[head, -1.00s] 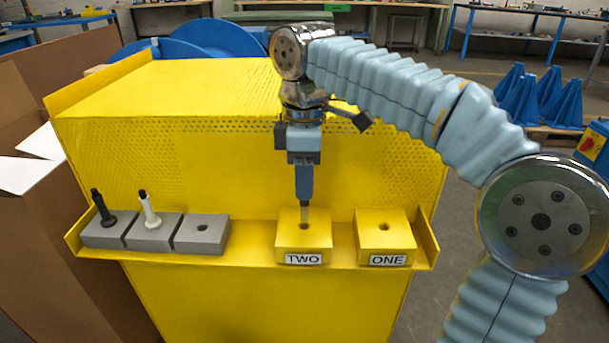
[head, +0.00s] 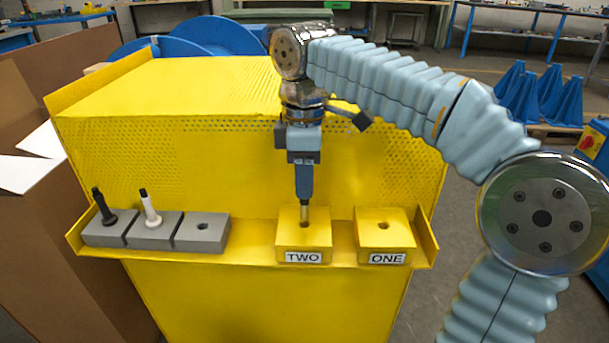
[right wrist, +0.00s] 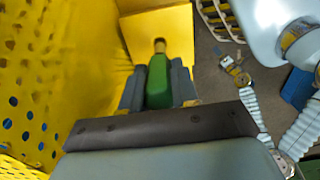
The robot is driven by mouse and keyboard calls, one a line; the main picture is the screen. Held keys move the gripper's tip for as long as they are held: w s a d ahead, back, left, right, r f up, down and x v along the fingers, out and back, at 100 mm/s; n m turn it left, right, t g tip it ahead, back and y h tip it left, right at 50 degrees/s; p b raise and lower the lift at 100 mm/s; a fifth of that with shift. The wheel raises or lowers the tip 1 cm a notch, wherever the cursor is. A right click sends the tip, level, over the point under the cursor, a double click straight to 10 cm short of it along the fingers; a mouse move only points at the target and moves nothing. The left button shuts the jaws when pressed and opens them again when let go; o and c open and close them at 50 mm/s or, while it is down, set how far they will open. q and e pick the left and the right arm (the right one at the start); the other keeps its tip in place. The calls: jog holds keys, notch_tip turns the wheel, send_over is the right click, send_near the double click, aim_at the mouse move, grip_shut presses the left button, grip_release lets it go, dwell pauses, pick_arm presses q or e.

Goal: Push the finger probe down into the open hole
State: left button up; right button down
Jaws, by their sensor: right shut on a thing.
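My right gripper (head: 304,192) points straight down above the yellow block marked TWO (head: 317,242). It is shut on the finger probe (head: 304,214), whose brass-coloured end shows below the fingers. The probe end meets the block's top at its hole; I cannot tell how deep it reaches. In the right wrist view the probe's green body (right wrist: 158,82) sits between the fingers, its end towards the yellow block (right wrist: 160,22). The yellow block marked ONE (head: 372,239) has an open hole. My left gripper is not in view.
On the same yellow ledge, three grey blocks stand at the left. One holds a black peg (head: 102,205), the middle one a white peg (head: 149,206); the third grey block (head: 203,235) has an empty hole. A perforated yellow panel (head: 225,165) rises behind the ledge.

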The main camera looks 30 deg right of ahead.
aim_at(304, 202)
jog(key=shift+p, duration=0.4)
dwell(0.5)
jog(key=shift+f+b, duration=2.05)
jog(key=shift+f, duration=1)
jog(key=c, duration=0.8)
grip_release()
jog(key=shift+r, duration=0.4)
notch_tip(304, 202, up, 13)
jog(key=p, duration=0.4)
